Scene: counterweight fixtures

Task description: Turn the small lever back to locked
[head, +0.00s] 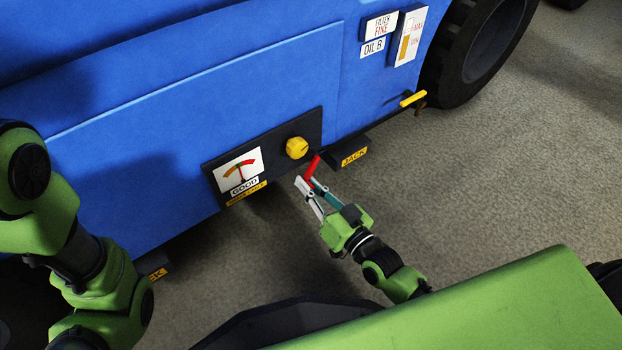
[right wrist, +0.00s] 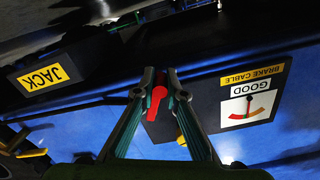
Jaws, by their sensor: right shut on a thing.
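The small red lever (head: 312,167) sticks out from the lower right of a dark panel on the blue machine, just below a yellow knob (head: 297,147). My right gripper (head: 310,184) is at the lever, with its fingers on both sides of it. In the right wrist view the lever (right wrist: 158,102) shows between the fingertips (right wrist: 160,74), and the gripper is shut on it. No lock marking is readable near the lever. My left arm shows at the left, but its gripper is out of view.
A gauge (head: 238,170) marked GOOD, with a brake cable label, sits left of the knob. A black JACK block (head: 354,152) juts out close to the right of the lever. A yellow handle (head: 413,98) and a black wheel are farther right. Open floor (head: 480,190) lies to the right.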

